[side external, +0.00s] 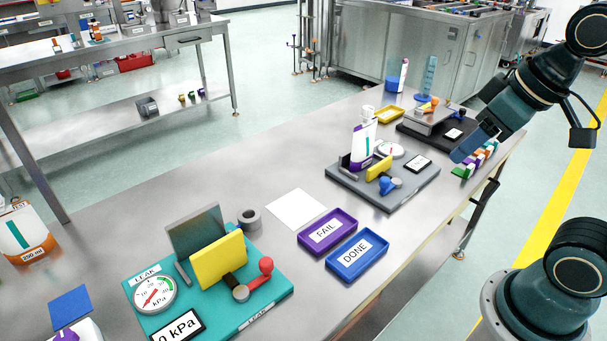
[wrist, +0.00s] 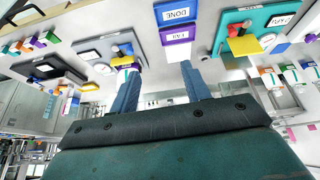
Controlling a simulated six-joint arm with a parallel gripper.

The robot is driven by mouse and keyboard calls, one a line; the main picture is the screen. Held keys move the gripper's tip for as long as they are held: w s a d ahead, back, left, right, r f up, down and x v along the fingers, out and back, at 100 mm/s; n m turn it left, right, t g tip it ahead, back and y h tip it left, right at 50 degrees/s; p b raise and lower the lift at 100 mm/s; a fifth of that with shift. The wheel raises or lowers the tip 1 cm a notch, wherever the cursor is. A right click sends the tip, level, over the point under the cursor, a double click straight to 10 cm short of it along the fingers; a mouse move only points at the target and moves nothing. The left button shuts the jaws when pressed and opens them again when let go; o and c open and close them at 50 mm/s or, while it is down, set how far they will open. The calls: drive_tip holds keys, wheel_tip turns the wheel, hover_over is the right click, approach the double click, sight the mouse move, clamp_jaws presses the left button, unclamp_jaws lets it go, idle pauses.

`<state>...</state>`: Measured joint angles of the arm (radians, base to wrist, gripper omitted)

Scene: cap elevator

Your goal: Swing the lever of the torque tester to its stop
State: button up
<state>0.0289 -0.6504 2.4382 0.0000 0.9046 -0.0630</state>
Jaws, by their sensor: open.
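I take the torque tester (side external: 408,192) to be the grey-based station in the middle of the bench, as its label is too small to read. It has a blue lever (side external: 389,184), a yellow block (side external: 379,168) and a round dial (side external: 392,150). A white bottle (side external: 364,137) with a purple base stands upright on it. It also shows at upper left in the wrist view (wrist: 88,50). My gripper (side external: 464,150) is above the bench's right side, right of the tester and apart from it. In the wrist view my gripper (wrist: 161,76) is open and empty.
A teal leak station (side external: 210,295) with a red-knobbed lever stands at the front. Purple FAIL (side external: 312,245) and blue DONE (side external: 342,275) trays lie between the stations. A black-based station (side external: 408,126) and several small coloured pieces (side external: 475,160) are near my gripper.

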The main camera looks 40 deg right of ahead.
drive_tip(key=w+d+f+n+g, duration=0.25)
drive_tip(key=w+d, duration=0.25)
drive_tip(key=w, duration=0.7)
drive_tip(key=n+g, duration=0.2)
drive_tip(key=g, duration=0.1)
hover_over(386, 179)
wheel_tip(386, 179, down, 10)
drive_tip(key=shift+r, duration=0.25)
drive_tip(key=shift+f, duration=0.1)
wheel_tip(386, 179, down, 14)
drive_tip(key=shift+r, duration=0.2)
clamp_jaws()
